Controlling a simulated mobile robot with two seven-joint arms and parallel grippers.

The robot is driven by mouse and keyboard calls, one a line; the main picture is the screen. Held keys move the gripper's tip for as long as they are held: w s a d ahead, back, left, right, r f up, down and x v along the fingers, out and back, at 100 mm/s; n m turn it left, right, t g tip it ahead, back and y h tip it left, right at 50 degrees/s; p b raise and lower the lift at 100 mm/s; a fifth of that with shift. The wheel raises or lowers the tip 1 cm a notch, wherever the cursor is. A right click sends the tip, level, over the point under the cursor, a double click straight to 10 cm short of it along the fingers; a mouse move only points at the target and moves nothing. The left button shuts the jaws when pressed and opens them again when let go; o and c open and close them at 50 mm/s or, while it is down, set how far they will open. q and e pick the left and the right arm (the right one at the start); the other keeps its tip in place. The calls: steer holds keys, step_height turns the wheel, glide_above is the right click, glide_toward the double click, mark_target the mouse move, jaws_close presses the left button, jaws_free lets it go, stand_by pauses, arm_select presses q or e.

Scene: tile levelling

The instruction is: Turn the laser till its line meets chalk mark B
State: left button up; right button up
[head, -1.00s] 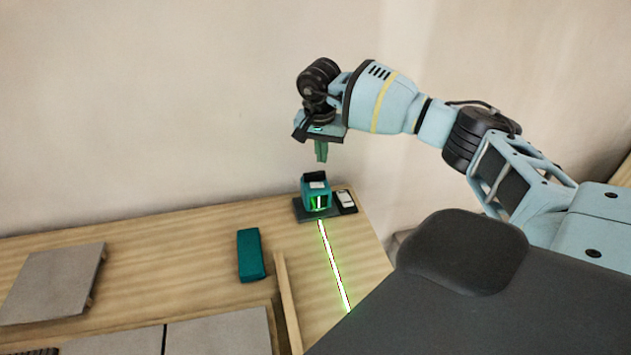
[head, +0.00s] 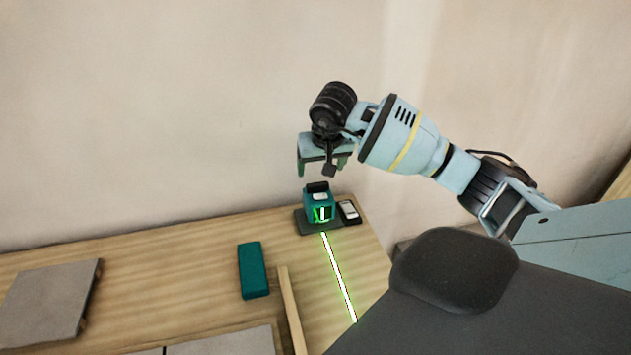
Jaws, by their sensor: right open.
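The laser (head: 318,206) is a small teal box with a dark top, standing on a dark base plate (head: 305,226) near the back right of the wooden bench. Its bright green line (head: 339,278) runs from the base toward the bench's front, to the right of a wooden strip. My right gripper (head: 315,170) is above the laser, open and empty, with its fingers pointing down and apart from it. I cannot make out chalk mark B in this view. My left gripper is not in view.
A teal block (head: 253,270) and a wooden strip (head: 291,310) lie to the left. Grey tiles (head: 48,298) lie at the far left and front. A plain wall stands behind the bench.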

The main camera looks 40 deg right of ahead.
mark_target(318, 184)
steer(key=shift+x, duration=3.9)
steer(key=c, duration=1)
steer(key=shift+s+m, duration=0.1)
steer(key=shift+m, duration=0.4)
steer(key=o, duration=1)
